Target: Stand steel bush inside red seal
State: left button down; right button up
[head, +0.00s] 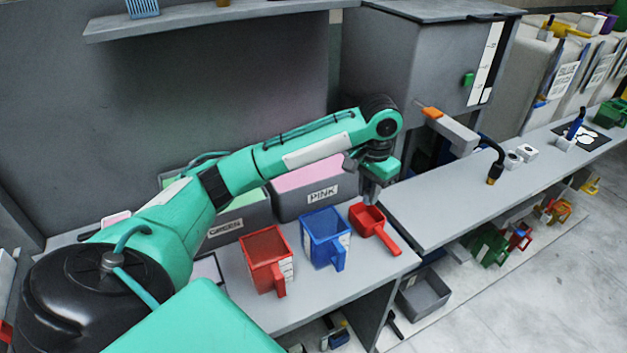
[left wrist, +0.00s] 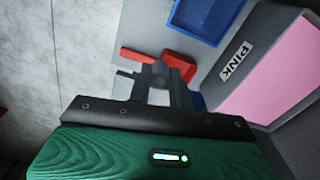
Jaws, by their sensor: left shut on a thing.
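My left gripper (head: 371,190) is above the bench's right end, just above and behind the red scoop (head: 371,220). In the left wrist view the gripper (left wrist: 165,75) is shut on a small grey piece at its fingertips, apparently the steel bush; the fingers hide most of it. The red scoop (left wrist: 172,62) shows beyond the fingertips. I cannot make out a red seal in either view. My right gripper is not in view.
A red jug (head: 268,262) and a blue jug (head: 325,240) stand left of the scoop. Behind them are the GREEN bin (head: 224,227) and PINK bin (head: 322,197). A grey counter (head: 450,200) to the right is mostly clear, with small white blocks (head: 520,155) farther along.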

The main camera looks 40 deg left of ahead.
aim_at(367, 202)
pick_arm(q)
notch_tip(367, 202, down, 4)
jog(key=shift+w+f+p, duration=0.1)
jog(key=shift+p, duration=0.3)
notch_tip(367, 202, down, 11)
jog(key=shift+w+r+p, duration=0.1)
jog(key=shift+r+p, duration=0.05)
jog(key=shift+p, duration=0.8)
jog(key=shift+f, duration=0.35)
notch_tip(367, 202, down, 3)
jog(key=shift+f+p, duration=0.2)
jog(key=shift+p, duration=0.25)
jog(key=shift+f, duration=0.3)
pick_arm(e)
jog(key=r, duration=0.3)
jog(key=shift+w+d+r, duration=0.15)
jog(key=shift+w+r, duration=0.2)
pick_arm(q)
jog(key=shift+f, duration=0.1)
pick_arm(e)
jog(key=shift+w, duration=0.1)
pick_arm(q)
jog(key=c, duration=1.3)
grip_release()
